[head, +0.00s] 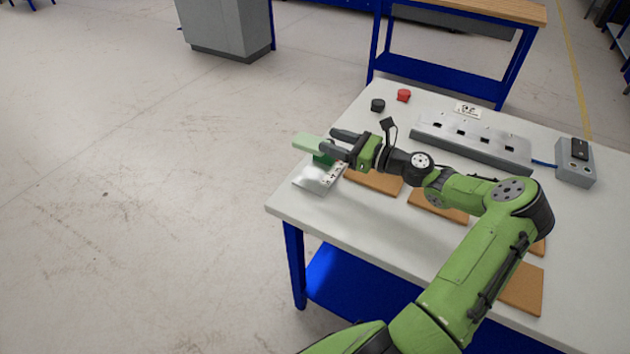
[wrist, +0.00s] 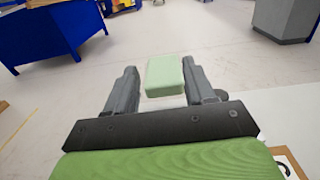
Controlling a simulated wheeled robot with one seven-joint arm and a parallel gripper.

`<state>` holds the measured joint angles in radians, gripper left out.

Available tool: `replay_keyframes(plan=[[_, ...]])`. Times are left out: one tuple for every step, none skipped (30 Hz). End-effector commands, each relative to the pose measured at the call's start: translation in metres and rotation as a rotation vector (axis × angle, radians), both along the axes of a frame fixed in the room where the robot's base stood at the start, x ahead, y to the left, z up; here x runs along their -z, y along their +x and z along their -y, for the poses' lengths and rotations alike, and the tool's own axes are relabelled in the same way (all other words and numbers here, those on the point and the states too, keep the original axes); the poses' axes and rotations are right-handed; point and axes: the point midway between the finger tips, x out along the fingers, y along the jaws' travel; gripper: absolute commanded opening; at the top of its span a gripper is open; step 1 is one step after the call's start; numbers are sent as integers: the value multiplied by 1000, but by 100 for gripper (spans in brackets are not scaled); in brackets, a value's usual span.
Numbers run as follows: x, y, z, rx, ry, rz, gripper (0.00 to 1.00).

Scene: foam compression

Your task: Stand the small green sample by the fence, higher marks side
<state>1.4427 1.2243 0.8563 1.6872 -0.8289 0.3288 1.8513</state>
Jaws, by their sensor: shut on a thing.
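My gripper (head: 335,143) is shut on a pale green block (head: 308,142), held out level at the table's left end. In the wrist view the block (wrist: 165,76) sits between the fingertips (wrist: 160,80). A small darker green piece (head: 323,159) shows just below the held block; my gripper partly hides it, and I cannot tell whether it stands on the plate or is above it. Beneath is a pale metal plate (head: 313,182) at the table's left corner, with a strip bearing dark marks (head: 338,173) on its right side, which may be the fence.
Several brown mats (head: 374,181) lie on the white table (head: 345,225), partly under my arm. A long grey block with slots (head: 472,143) and a grey switch box (head: 575,162) stand behind. A black knob (head: 377,105) and a red knob (head: 403,95) are at the back.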

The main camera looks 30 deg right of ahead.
Motion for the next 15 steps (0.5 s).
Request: replay_keyframes(plan=[[-1,0,10,19,-2,5,21],[-3,1,14,25,1,5,21],[-4,1,17,29,4,6,21],[-2,1,18,31,4,5,21],[1,1,18,32,7,5,21],[9,1,18,32,8,4,21],[15,1,18,31,9,4,21],[22,1,17,31,9,4,21],[32,1,17,31,9,4,21],[38,1,17,31,10,5,21],[44,1,17,31,9,5,21],[50,1,17,30,7,5,21],[55,1,17,30,7,5,21],[60,1,17,30,8,4,21],[68,1,16,29,8,4,21]])
